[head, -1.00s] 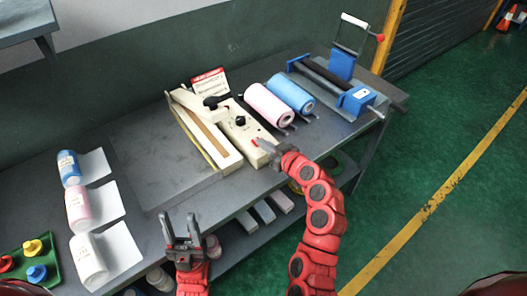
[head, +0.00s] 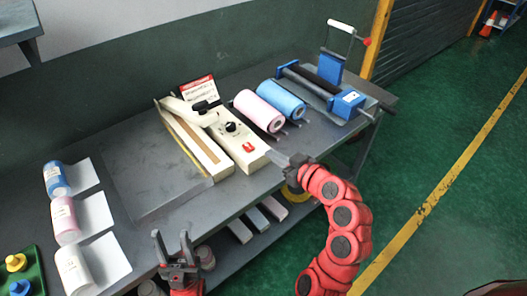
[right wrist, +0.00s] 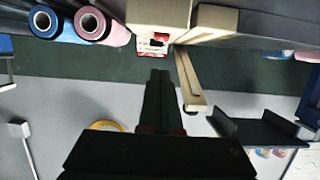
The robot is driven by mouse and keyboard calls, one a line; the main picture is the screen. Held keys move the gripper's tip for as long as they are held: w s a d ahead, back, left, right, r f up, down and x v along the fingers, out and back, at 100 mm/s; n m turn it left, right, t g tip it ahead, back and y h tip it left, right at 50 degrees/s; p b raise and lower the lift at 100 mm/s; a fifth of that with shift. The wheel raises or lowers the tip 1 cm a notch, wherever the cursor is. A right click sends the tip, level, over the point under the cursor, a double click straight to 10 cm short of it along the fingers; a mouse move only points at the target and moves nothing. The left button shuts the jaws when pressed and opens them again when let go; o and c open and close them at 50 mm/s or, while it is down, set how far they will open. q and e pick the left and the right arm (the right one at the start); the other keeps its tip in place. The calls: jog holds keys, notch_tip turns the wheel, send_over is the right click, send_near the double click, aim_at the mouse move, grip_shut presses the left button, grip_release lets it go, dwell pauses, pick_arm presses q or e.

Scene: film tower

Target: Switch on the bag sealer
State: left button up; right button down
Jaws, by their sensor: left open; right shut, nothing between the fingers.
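The cream bag sealer (head: 222,148) lies on the grey bench with its arm (head: 188,108) raised at the left. A black knob (head: 231,127) and a red switch (head: 249,147) are on its top near the front end. I cannot tell which way the switch is tipped. My right gripper (head: 272,156) is shut and empty, just off the sealer's front end, with a small gap to the switch. In the right wrist view the closed fingers (right wrist: 159,76) point toward the switch (right wrist: 157,42). My left gripper (head: 173,250) is open and empty at the bench's front edge.
Pink (head: 258,111) and blue (head: 284,101) film rolls lie right of the sealer, before a blue roller device (head: 347,102). A red-headed sign (head: 197,89) stands behind the sealer.

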jog(key=shift+v, duration=1.05)
jog(key=shift+f, duration=0.15)
